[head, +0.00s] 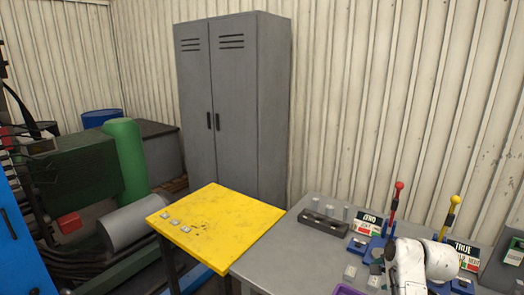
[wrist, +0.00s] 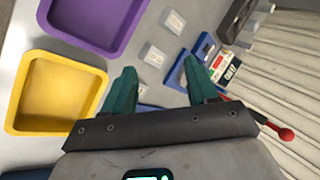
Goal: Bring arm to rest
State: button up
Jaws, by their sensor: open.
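My gripper (wrist: 161,82) shows in the wrist view with its two green fingers spread apart and nothing between them. It is over the grey table (head: 272,262), close to small pale blocks (wrist: 152,55) and a blue fixture (wrist: 190,68). In the head view my white arm is at the lower right, bent over the table's right part. My gripper cannot be made out there.
Levers with a red knob (head: 399,186) and a yellow knob (head: 455,200) stand upright near my arm, beside signs. A yellow tray (wrist: 20,112) and a purple tray (wrist: 118,48) lie on the table. A yellow tabletop (head: 225,222) adjoins left; a grey locker (head: 270,105) stands behind.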

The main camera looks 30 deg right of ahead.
jog(key=s+a+f+n+y, duration=0.1)
jog(key=s+a+n, duration=0.3)
jog(key=a+n, duration=0.5)
jog(key=s+a+f+n+g+y, duration=0.1)
jog(key=s+a+f+n, duration=0.3)
jog(key=a, duration=0.9)
jog(key=s+a+r+n+y, duration=0.1)
jog(key=s+a+n, duration=0.2)
jog(key=a+n, duration=0.7)
jog(key=s+f+m+g+b, duration=0.1)
jog(key=s+f+g, duration=0.3)
jog(key=s+f, duration=0.4)
jog(key=shift+s+d+m+g+b, duration=0.15)
jog(key=shift+s+m+g+b, duration=0.15)
jog(key=shift+s+m, duration=0.55)
